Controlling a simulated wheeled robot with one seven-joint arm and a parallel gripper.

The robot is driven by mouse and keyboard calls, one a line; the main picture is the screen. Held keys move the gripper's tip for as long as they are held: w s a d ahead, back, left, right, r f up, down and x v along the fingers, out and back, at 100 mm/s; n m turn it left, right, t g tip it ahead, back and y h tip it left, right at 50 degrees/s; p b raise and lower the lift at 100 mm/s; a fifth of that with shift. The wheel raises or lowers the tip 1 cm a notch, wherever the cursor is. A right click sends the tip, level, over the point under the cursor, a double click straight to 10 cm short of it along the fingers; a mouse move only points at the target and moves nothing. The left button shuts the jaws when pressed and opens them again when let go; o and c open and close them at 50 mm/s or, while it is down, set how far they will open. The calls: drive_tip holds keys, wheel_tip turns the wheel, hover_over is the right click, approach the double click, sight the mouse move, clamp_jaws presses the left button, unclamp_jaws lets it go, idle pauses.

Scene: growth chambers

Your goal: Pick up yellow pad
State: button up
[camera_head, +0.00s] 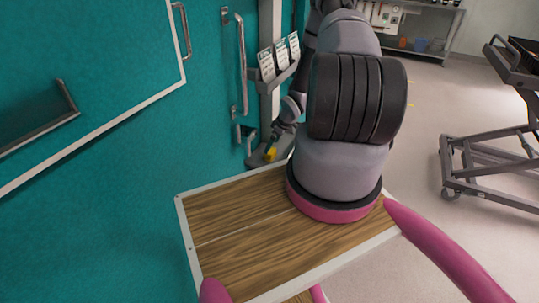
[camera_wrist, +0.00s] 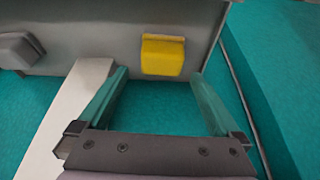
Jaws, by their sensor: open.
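The yellow pad (camera_wrist: 163,56) is a small block against a grey metal surface, in the upper middle of the wrist view. In the head view the yellow pad (camera_head: 270,153) is a small spot low beside the teal wall, at the foot of the grey post. My gripper (camera_wrist: 160,80) is open, and its two teal fingers point toward the pad. The pad lies just beyond the fingertips and between their lines, with nothing held. In the head view my arm hides much of the area around the gripper.
A grey metal plate (camera_wrist: 100,35) carries the pad, with a grey knob (camera_wrist: 18,50) at its left. Teal doors with metal handles (camera_head: 242,65) stand at left. A wheeled cart (camera_head: 490,165) stands at right. Open floor (camera_head: 425,110) lies between.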

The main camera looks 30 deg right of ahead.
sight(271, 150)
drive_tip(key=x, duration=0.5)
drive_tip(key=shift+s+d+f, duration=0.1)
drive_tip(key=shift+s+f, duration=0.05)
drive_tip(key=shift+s, duration=0.05)
drive_tip(key=c, duration=1.2)
drive_tip(key=shift+c, duration=0.2)
drive_tip(key=shift+s+d+r, duration=0.1)
drive_tip(key=shift+s+r, duration=0.1)
drive_tip(key=shift+r, duration=0.25)
wheel_tip(271, 150, up, 11)
drive_tip(key=s+d, duration=1.2)
drive_tip(key=s, duration=0.3)
drive_tip(key=shift+s, duration=0.25)
drive_tip(key=shift+f, duration=0.15)
